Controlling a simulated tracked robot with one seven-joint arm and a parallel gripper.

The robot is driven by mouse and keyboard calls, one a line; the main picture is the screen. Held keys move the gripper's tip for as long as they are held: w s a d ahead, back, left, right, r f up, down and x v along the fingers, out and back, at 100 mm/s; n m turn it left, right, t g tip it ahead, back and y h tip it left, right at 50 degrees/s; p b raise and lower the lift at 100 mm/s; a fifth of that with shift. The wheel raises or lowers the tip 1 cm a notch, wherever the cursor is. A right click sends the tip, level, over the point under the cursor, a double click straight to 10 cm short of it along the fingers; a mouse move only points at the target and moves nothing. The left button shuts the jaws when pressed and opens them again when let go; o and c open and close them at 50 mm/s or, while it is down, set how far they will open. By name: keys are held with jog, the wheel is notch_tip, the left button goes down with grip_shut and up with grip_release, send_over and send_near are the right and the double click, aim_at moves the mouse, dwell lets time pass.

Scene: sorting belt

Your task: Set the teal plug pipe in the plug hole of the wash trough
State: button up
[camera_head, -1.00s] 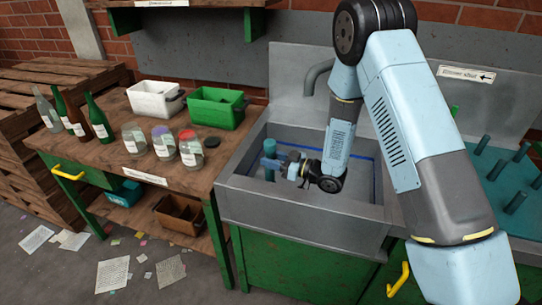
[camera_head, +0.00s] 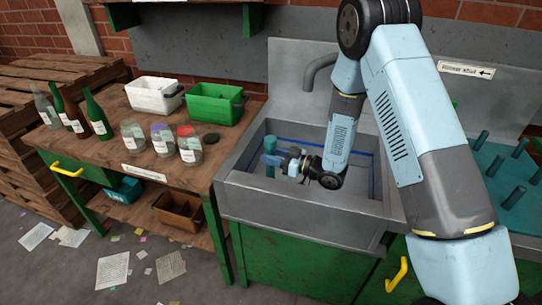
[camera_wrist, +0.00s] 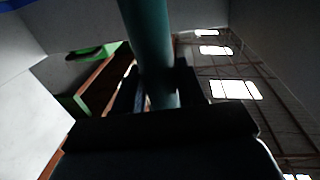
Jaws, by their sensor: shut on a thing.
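The teal plug pipe (camera_head: 270,147) stands about upright inside the grey wash trough (camera_head: 300,207), near its left wall. My gripper (camera_head: 272,160) reaches in from the right and is shut on the pipe. In the wrist view the pipe (camera_wrist: 149,40) runs between the two fingers (camera_wrist: 160,92). The plug hole is not visible, and the front wall hides the trough floor near the pipe. I cannot tell whether the pipe's lower end touches the floor.
A grey tap (camera_head: 319,70) arches over the back of the trough. A wooden bench (camera_head: 185,180) at the left carries jars, bottles, a white bin (camera_head: 156,98) and a green bin (camera_head: 215,104). A teal peg rack (camera_head: 515,185) stands at the right.

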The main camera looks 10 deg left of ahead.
jog(key=shift+f, duration=0.2)
jog(key=shift+f, duration=2.3)
dwell(1.2)
jog(key=o, duration=1)
jog(key=shift+o, duration=0.2)
jog(key=v, duration=0.7)
jog(key=shift+d, duration=0.3)
jog(key=shift+f, duration=0.1)
